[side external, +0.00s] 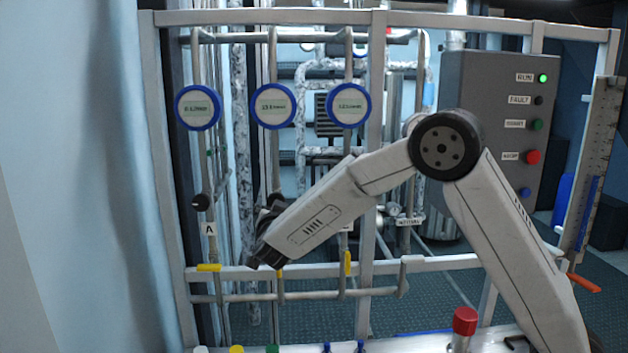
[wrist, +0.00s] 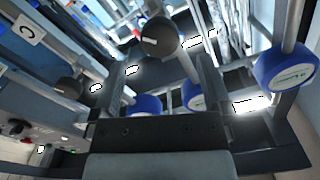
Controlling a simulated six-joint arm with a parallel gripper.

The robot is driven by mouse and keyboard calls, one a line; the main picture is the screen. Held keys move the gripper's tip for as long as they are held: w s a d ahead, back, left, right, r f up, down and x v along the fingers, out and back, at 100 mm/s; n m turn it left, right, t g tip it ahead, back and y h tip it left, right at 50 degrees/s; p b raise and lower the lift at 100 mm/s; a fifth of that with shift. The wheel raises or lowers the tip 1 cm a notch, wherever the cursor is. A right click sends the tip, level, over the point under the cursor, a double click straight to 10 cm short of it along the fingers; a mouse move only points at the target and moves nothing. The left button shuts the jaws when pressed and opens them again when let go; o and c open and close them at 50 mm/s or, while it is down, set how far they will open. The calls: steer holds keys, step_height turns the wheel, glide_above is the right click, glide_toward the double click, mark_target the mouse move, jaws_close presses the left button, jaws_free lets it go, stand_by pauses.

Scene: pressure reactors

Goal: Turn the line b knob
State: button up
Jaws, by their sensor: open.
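My gripper (side external: 263,238) is in front of the middle pipe of the rack in the side view, and it hides the line b knob and its label there. In the wrist view my gripper (wrist: 161,70) has its two fingers wide apart with nothing between them. A round dark knob (wrist: 160,36) shows just past the fingertips, about midway between them. It appears to be the line b knob, apart from the fingers, though its letter is not visible. The middle pipe carries a blue-rimmed round gauge (side external: 273,106) at the top.
The line A knob (side external: 201,202) is on the left pipe, above the A label (side external: 209,229). A C label (wrist: 27,30) and another dark knob (wrist: 68,87) show left in the wrist view. A grey control box (side external: 495,125) stands right. Small coloured-topped items line the front edge.

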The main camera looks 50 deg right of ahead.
steer(key=shift+f+n, duration=0.15)
steer(key=shift+n, duration=1.65)
steer(key=shift+w, duration=0.15)
steer(key=shift+x, duration=3.8)
steer(key=c, duration=1.3)
steer(key=shift+m, duration=1.6)
